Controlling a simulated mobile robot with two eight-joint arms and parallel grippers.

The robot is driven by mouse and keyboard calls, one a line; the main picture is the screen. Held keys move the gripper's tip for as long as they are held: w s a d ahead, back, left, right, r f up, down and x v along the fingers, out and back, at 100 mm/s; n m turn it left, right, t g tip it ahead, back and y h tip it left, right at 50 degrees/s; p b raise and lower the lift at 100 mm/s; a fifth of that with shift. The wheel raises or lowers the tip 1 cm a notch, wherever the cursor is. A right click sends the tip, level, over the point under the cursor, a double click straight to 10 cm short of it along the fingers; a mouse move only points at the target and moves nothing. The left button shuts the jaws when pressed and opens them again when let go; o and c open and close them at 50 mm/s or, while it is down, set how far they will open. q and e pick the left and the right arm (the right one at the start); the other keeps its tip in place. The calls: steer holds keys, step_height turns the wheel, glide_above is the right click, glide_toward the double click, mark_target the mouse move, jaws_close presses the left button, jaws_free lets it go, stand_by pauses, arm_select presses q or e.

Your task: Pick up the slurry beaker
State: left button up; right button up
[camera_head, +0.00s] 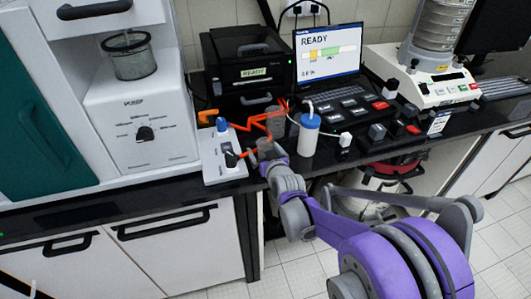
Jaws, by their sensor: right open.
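A small grey cylinder (277,124), which may be the slurry beaker, stands on the dark counter, partly hidden by orange gripper parts. No label on it can be read. My right gripper (262,122) reaches in from the lower right on its purple and grey arm. Its orange jaws are open around or just beside the cylinder; I cannot tell whether they touch it. Another beaker-like vessel (134,62) with a dark rim sits on the white machine at the left, away from the gripper. My left gripper is not in view.
A white bottle with a blue cap (309,132) stands close to the right of the gripper. A white control box (220,158) with a blue knob is at its left. A black printer (243,68) and a laptop (328,52) stand behind. A sieve shaker (425,85) is at right.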

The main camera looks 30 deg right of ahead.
steer(key=shift+w+d+f, duration=0.15)
steer(key=shift+w+f, duration=0.05)
steer(key=shift+w, duration=0.35)
steer(key=c, duration=1.4)
steer(key=shift+r, duration=0.2)
steer(key=shift+c, duration=0.2)
